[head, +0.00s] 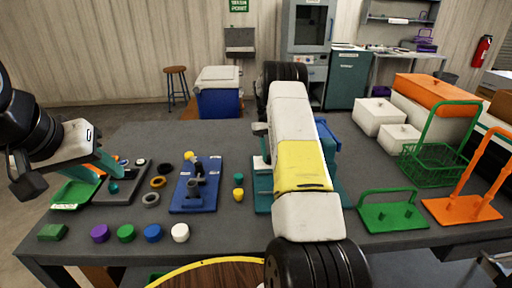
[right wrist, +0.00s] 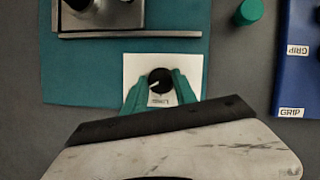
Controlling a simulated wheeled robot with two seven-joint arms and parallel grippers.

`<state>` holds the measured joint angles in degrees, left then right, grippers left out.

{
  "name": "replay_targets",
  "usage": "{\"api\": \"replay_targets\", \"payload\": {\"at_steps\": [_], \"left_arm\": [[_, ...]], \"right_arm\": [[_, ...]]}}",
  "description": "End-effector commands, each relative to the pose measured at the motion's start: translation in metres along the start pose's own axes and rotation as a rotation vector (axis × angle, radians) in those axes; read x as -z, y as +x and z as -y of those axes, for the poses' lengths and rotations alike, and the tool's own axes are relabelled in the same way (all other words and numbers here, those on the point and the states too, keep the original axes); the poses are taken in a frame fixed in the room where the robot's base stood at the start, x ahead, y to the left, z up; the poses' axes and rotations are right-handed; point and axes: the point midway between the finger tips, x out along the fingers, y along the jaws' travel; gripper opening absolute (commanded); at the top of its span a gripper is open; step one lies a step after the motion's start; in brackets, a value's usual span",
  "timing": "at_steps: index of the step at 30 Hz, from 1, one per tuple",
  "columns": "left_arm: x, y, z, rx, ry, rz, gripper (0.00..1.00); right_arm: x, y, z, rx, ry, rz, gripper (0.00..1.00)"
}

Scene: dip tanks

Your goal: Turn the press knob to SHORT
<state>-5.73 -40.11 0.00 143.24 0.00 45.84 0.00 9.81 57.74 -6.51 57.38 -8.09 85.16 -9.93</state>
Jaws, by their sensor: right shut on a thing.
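The press knob (right wrist: 160,80) is a small black dial with a white pointer line. It sits on a white plate (right wrist: 190,68) on the teal press base (right wrist: 75,85) in the right wrist view. The pointer lies toward the left, slightly downward in that picture. A small label (right wrist: 159,101) is below the knob, too small to read surely. My right gripper (right wrist: 160,88) has its green fingers on both sides of the knob, shut on it. In the head view my right arm hides the knob and much of the press (head: 262,190). My left gripper (head: 108,165) hangs over the table's left side, away from the press.
A blue fixture (head: 190,198) stands left of the press, with small green and yellow (head: 239,195) caps between. Several coloured caps line the front edge. A green rack (head: 393,215), a green basket (head: 432,165) and an orange rack (head: 462,209) stand right.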

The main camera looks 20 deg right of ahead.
Motion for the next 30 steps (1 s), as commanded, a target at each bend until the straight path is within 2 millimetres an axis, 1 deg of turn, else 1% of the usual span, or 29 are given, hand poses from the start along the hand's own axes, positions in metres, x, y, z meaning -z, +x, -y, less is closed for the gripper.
{"api": "replay_targets", "payload": {"at_steps": [8, 9, 11, 12, 23, 26, 30], "left_arm": [[0.000, 0.000, 0.000, 0.000, 0.000, 0.000, 0.36], [0.000, 0.000, 0.000, 0.000, 0.000, 0.000, 0.36], [0.000, 0.000, 0.000, 0.000, 0.000, 0.000, 0.36], [0.000, 0.000, 0.000, 0.000, 0.000, 0.000, 0.36], [0.000, 0.000, 0.000, 0.000, 0.000, 0.000, 0.36], [0.000, 0.000, 0.000, 0.000, 0.000, 0.000, 0.36], [0.000, 0.000, 0.000, 0.000, 0.000, 0.000, 0.36]], "right_arm": [[0.001, 0.000, 0.001, 0.002, 0.000, -0.003, 0.00], [0.001, 0.000, 0.001, 0.002, 0.000, -0.003, 0.35], [0.001, 0.000, 0.001, 0.002, 0.000, -0.003, 0.47], [0.001, 0.000, 0.001, 0.001, 0.000, -0.002, 0.55], [0.001, -0.003, 0.000, 0.000, 0.000, -0.002, 0.56], [0.001, -0.013, 0.000, 0.000, 0.000, -0.004, 0.56], [0.002, -0.037, 0.000, -0.001, 0.001, -0.005, 0.56]]}}
